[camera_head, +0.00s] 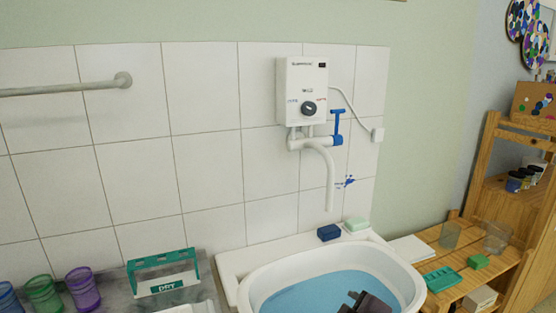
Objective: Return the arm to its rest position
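A dark shape (370,303), which looks like part of my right gripper, shows at the bottom edge over the white sink (237,283). Most of it is cut off by the frame, so I cannot tell whether its fingers are open or shut, or whether it holds anything. My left gripper is not in view. The sink holds blue water (310,290).
A white water heater (306,85) with a blue-handled tap (337,125) hangs above the sink. Blue and pale green blocks (329,232) lie on its rim. A green-framed rack (163,275) and cups (83,288) stand left; a wooden shelf (450,262) stands right.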

